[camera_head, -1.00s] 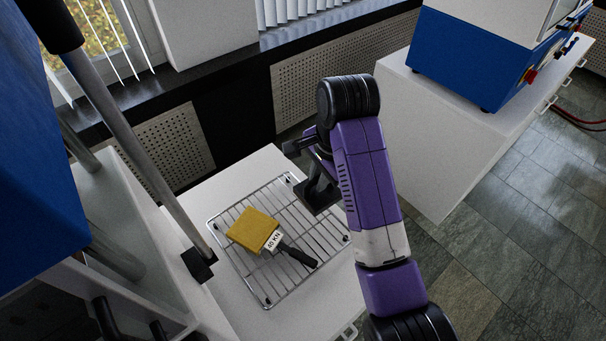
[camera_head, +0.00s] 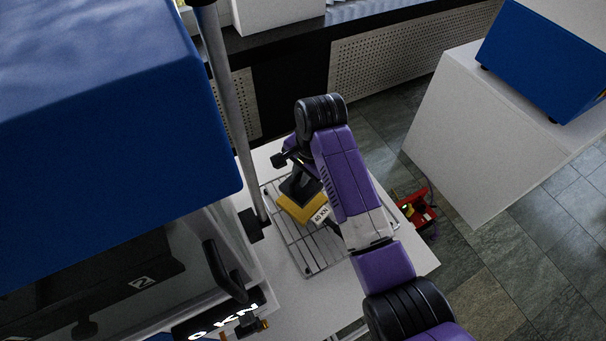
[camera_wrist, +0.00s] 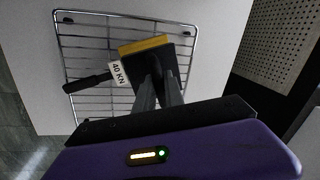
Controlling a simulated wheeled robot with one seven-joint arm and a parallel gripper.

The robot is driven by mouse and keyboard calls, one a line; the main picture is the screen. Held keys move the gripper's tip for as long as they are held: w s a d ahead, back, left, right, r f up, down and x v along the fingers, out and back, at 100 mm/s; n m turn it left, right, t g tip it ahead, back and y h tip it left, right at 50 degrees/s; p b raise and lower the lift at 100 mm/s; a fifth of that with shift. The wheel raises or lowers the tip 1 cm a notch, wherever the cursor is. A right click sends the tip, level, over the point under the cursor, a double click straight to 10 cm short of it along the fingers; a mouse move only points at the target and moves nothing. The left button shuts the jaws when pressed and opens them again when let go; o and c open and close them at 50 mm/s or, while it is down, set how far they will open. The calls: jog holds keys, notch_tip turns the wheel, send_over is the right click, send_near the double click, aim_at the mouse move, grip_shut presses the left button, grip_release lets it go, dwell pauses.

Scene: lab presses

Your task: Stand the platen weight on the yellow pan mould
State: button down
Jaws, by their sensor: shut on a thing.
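The yellow pan mould (camera_head: 291,208), with its white "40 KN" label, lies on a wire rack. The wrist view shows its yellow edge (camera_wrist: 146,46) and its dark handle pointing left. The platen weight (camera_head: 298,188) is a dark block with a flat base. My gripper (camera_wrist: 158,80) is shut on its upper part. The platen weight (camera_wrist: 182,58) is over the mould and covers most of its top. I cannot tell whether it touches the mould or is slightly above it.
The wire rack (camera_head: 306,262) rests on a white table (camera_head: 405,250). A blue press (camera_head: 110,120) with a grey column stands close on the left. A white cabinet (camera_head: 465,140) bears another blue machine (camera_head: 540,60) at right. A red object (camera_head: 418,210) lies on the floor.

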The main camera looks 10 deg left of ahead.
jog(key=shift+w, duration=0.1)
dwell(0.3)
jog(key=shift+f+b, duration=0.9)
jog(key=shift+f, duration=1.45)
jog(key=shift+d+f, duration=0.1)
jog(key=shift+f, duration=0.35)
jog(key=c, duration=1.4)
grip_release()
jog(key=shift+o, duration=0.3)
jog(key=shift+s+f, duration=0.2)
jog(key=shift+f, duration=0.05)
jog(key=shift+s+d+r+b, duration=0.1)
jog(key=shift+d+r+b, duration=0.1)
jog(key=shift+r, duration=1.15)
jog(key=shift+s+d+r+b, duration=0.1)
jog(key=shift+s+d+r, duration=0.1)
jog(key=shift+r, duration=1.1)
jog(key=shift+s+d+r+b, duration=0.1)
jog(key=shift+d+r+b, duration=0.1)
jog(key=shift+r, duration=1.15)
